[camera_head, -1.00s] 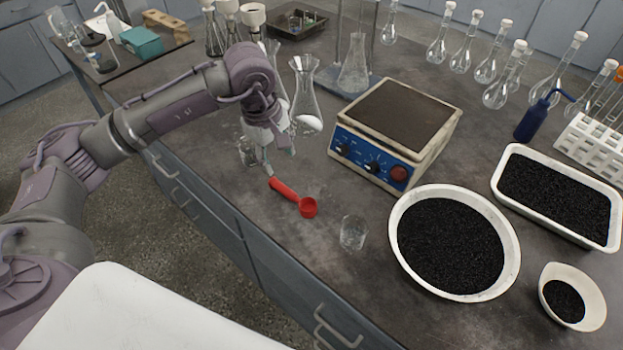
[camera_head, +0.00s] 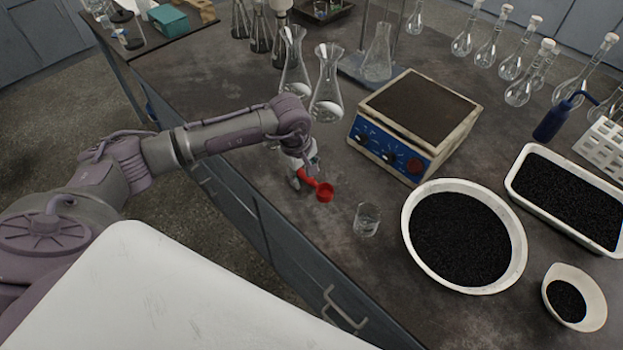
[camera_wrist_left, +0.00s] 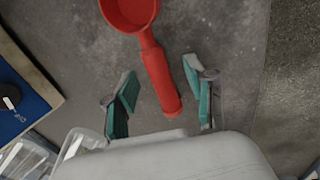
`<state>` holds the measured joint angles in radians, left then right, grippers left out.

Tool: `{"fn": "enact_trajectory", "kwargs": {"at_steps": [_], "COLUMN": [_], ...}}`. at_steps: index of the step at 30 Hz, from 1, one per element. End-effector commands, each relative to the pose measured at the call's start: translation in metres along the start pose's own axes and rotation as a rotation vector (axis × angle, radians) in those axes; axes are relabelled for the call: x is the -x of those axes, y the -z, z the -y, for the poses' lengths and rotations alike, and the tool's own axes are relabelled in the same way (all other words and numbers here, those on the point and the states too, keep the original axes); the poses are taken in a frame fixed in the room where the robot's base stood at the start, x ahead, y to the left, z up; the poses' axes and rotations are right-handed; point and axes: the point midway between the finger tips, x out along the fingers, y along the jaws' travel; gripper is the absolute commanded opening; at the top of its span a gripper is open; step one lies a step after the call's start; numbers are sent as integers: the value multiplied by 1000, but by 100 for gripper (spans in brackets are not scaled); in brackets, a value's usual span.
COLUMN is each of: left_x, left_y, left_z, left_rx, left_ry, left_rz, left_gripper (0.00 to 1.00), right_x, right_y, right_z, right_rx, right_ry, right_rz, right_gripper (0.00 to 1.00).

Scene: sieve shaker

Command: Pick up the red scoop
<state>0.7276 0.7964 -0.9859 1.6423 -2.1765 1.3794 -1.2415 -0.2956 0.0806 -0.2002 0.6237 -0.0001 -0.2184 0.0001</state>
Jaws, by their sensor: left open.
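The red scoop (camera_head: 325,192) lies on the dark bench top near its front edge, its cup toward the right and its handle partly hidden by my left gripper (camera_head: 304,180). In the left wrist view the scoop (camera_wrist_left: 156,72) has its cup at the top and its handle running down between the fingers. My left gripper (camera_wrist_left: 160,98) is open, with one teal-padded finger on each side of the handle end. Both fingers look apart from the handle. My right gripper is not in view.
A clear beaker (camera_head: 367,219) stands right of the scoop. A hot plate (camera_head: 415,118) sits behind, and a white bowl of black grains (camera_head: 408,255) is to the right. Conical flasks (camera_head: 327,95) stand behind my left arm. The bench edge with drawers is close in front.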

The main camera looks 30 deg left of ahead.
Motion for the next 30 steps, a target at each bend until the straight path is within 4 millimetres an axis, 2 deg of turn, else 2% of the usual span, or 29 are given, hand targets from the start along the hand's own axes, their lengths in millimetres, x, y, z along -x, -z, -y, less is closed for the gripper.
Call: {"fn": "enact_trajectory", "kwargs": {"at_steps": [8, 18, 30], "left_x": [-4, -4, 0], "left_y": [0, 0, 1], "left_z": [0, 0, -1], "left_rx": [0, 0, 0], "left_ry": [0, 0, -3], "left_rz": [-1, -1, -1], "left_gripper": [55, 0, 0], "right_x": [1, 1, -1], "right_y": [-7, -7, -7], "right_z": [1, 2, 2], "right_rx": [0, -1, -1], "right_ry": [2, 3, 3], "right_rz": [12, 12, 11], "right_gripper": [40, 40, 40]}}
